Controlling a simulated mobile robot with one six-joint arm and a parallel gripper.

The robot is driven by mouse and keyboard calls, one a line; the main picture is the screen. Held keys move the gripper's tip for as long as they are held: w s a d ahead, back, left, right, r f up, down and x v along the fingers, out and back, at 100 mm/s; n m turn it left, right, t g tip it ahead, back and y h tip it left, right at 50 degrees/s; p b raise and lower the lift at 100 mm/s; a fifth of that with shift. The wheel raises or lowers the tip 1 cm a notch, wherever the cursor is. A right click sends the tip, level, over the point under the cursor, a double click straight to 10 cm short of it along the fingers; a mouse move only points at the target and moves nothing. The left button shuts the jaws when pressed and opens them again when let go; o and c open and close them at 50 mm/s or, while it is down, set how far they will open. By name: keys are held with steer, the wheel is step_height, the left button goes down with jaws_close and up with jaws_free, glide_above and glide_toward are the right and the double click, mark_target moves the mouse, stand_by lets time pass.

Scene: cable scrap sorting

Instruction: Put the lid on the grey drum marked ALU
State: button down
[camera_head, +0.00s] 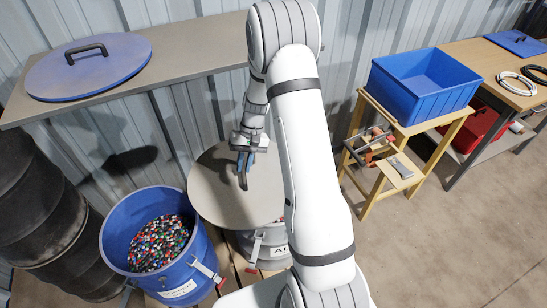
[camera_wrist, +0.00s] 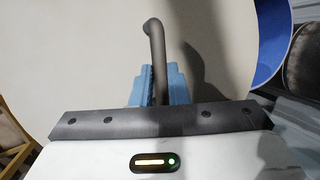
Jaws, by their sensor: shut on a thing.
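My gripper (camera_head: 244,163) points down and is shut on the dark handle (camera_wrist: 154,40) of a round grey-beige lid (camera_head: 222,200). In the wrist view the blue fingers (camera_wrist: 157,86) sit on either side of the handle. The lid covers most of the grey drum (camera_head: 268,249), whose label shows only the start of its letters; my arm hides the rest. The lid reaches past the drum's body on the left, and a bit of coloured content shows at its right edge. I cannot tell whether lid and rim touch.
An open blue drum (camera_head: 110,243) of coloured granules stands left of the grey drum. A blue lid (camera_head: 90,66) lies on the shelf (camera_head: 180,65) behind. Black drums stand far left. A blue bin (camera_head: 425,85) sits on a wooden stand at right, with bare floor in front.

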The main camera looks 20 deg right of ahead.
mark_target(269, 158)
steer(key=d+f+m+t+b, duration=0.1)
steer(key=m+b, duration=0.1)
steer(key=b, duration=0.1)
steer(key=w+d+f+m+t+b, duration=0.1)
steer(key=d+m+b, duration=0.1)
steer(key=m+b, duration=0.1)
steer(key=w+d+f+m+t+b, duration=0.1)
steer(key=d+f+m+b, duration=0.1)
steer(key=shift+w+d+y+b, duration=0.1)
steer(key=shift+w+y+b, duration=0.15)
steer(key=shift+y+b, duration=0.15)
steer(key=d+m+t+b, duration=0.1)
steer(key=m+b, duration=0.1)
steer(key=d+m+b, duration=0.2)
steer(key=w+d+f+m+t+h+b, duration=0.1)
steer(key=m+b, duration=0.1)
steer(key=shift+w+d+f+m+t+b, duration=0.1)
steer(key=shift+d+m+t+b, duration=0.2)
steer(key=shift+d+m+b, duration=0.1)
steer(key=shift+d+m+t+b, duration=0.3)
steer(key=shift+d+m+b, duration=0.4)
steer(key=shift+m, duration=0.3)
step_height(269, 158, down, 10)
steer(key=b, duration=0.8)
steer(key=shift+a+f, duration=0.1)
steer(key=c, duration=1.3)
jaws_free()
steer(key=shift+f, duration=0.1)
steer(key=shift+c, duration=0.2)
